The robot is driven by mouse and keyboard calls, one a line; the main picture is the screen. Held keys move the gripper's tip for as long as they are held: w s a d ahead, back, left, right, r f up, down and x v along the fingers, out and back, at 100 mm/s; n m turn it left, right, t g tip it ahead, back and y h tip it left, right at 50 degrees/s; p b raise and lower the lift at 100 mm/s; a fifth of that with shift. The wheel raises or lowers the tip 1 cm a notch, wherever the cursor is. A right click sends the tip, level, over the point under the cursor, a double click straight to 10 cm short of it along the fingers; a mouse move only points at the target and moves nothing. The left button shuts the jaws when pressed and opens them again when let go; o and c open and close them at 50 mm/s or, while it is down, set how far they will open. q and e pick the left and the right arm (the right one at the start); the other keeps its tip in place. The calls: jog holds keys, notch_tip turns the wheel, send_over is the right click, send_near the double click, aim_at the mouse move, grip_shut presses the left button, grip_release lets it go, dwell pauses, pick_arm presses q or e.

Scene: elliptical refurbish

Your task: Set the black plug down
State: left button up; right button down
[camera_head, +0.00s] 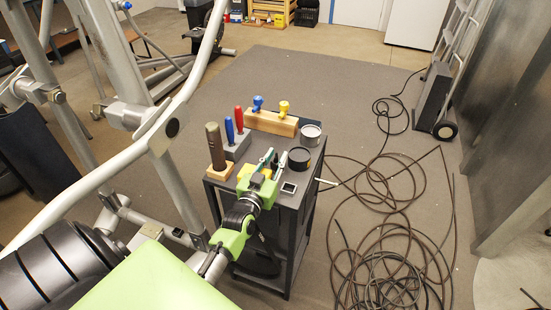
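My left gripper (270,164) is above the near part of the dark tool cart's top, at the end of a green and black arm. Its fingers are small in this view and overlap teal, yellow and light grey shapes, so I cannot tell its opening or what is between the fingers. I cannot make out a black plug for sure. A round black container (299,159) stands on the cart top, right of the gripper and apart from it. My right gripper is not in view.
The cart (313,186) also holds a brown cylinder (215,147), blue (229,129) and red (239,119) handles, a wooden block (271,123), a silver tin (310,135) and a small device (289,188). Silver elliptical tubing (185,95) rises left; loose cable (395,265) lies right.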

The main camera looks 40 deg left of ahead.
pick_arm(q)
jog(key=shift+r, duration=0.15)
jog(key=v, duration=1.2)
jog(key=shift+b, duration=0.4)
